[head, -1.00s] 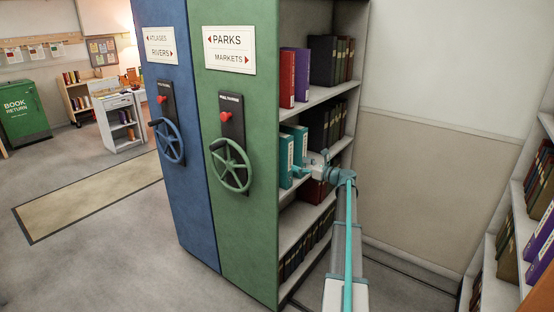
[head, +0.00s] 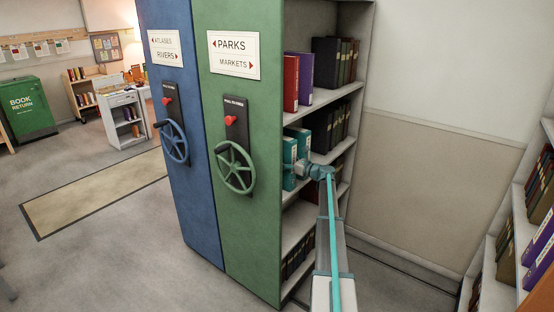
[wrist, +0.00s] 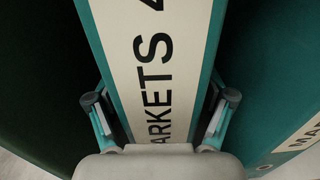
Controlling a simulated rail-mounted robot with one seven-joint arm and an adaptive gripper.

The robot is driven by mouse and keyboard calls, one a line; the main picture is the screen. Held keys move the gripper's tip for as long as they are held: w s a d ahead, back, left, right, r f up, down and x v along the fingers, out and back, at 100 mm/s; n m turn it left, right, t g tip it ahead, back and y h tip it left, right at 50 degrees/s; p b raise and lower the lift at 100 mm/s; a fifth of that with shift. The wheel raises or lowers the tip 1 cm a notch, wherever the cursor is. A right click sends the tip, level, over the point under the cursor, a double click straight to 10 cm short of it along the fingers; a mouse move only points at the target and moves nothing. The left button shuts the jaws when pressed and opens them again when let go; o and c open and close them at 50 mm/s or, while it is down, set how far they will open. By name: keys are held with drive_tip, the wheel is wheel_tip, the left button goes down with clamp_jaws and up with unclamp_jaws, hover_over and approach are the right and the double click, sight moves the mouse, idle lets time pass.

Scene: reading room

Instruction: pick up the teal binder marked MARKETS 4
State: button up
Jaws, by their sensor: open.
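The teal binder marked MARKETS 4 (wrist: 152,60) fills the middle of the wrist view, upright with its white spine label facing me. My gripper (wrist: 160,104) is open, one finger at each side of this binder's spine. I cannot tell whether the fingers touch it. In the head view two teal binders (head: 290,162) stand on the middle shelf of the green unit, and my gripper (head: 307,170) is right at them, partly hiding the right one. The second teal binder (wrist: 290,130) shows at the right in the wrist view, close beside the right finger.
The green shelf unit's end panel (head: 245,80) with its handwheel (head: 236,168) stands just left of the binders. Dark binders (head: 325,125) stand deeper on the same shelf. Red and purple binders (head: 298,80) are on the shelf above. Another shelf unit (head: 525,230) is at the right.

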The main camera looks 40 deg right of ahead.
drive_tip(key=shift+w, duration=0.1)
clamp_jaws()
idle(0.4)
